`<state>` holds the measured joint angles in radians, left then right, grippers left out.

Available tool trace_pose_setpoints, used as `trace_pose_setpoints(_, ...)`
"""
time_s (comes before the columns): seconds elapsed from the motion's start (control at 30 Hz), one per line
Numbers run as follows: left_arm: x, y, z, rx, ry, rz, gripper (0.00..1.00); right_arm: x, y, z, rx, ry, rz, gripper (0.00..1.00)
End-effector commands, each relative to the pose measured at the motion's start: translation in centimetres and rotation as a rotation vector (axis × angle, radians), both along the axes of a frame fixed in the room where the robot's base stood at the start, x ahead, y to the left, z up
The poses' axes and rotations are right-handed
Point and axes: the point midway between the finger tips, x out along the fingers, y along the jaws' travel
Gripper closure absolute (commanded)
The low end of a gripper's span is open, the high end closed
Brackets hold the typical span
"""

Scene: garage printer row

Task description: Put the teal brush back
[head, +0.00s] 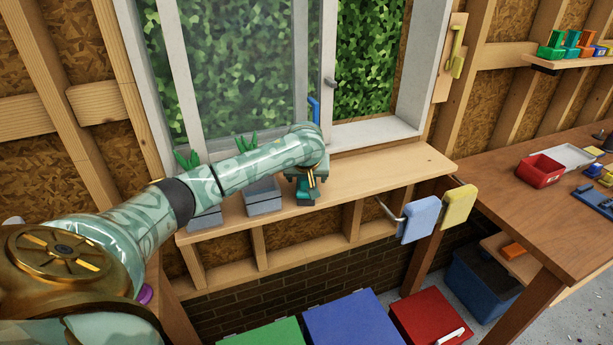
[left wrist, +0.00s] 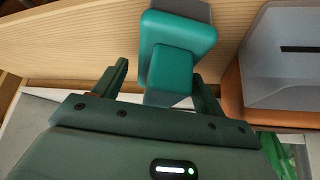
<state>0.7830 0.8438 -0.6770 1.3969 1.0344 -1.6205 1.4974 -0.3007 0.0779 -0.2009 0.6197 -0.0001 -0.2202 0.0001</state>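The teal brush (head: 306,199) is on the wooden shelf (head: 352,168) below the window, partly hidden by my left gripper (head: 312,188), which is over it from above. In the left wrist view, the teal brush (left wrist: 178,48) shows as a teal block with a narrower part reaching between the fingers of my left gripper (left wrist: 160,82). A grey part shows at its far end. The fingers are spread to either side, with a visible gap on the left; contact on the right is hard to tell. My right gripper is in neither view.
Grey planter boxes (head: 264,197) with green plants stand left of the brush. Light blue (head: 420,218) and yellow (head: 458,206) pieces hang off the shelf's right end. A workbench (head: 520,205) with a red bin (head: 540,170) stands at the right. Coloured lids (head: 355,320) lie below.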

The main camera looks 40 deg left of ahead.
Motion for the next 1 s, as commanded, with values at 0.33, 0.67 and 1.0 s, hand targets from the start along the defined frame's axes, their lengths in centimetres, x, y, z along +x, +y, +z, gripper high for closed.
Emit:
trace_pose_setpoints(0.33,-0.2,-0.1,0.7,0.001,0.0,-0.001,0.3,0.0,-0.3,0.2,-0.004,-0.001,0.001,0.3)
trace_pose_setpoints(0.67,-3.1,-2.6,7.1,0.001,-0.003,-0.002,0.3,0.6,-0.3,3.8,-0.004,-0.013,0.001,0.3)
trace_pose_setpoints(1.0,-4.9,-4.1,10.4,0.0,0.0,0.001,0.3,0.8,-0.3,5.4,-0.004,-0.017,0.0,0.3)
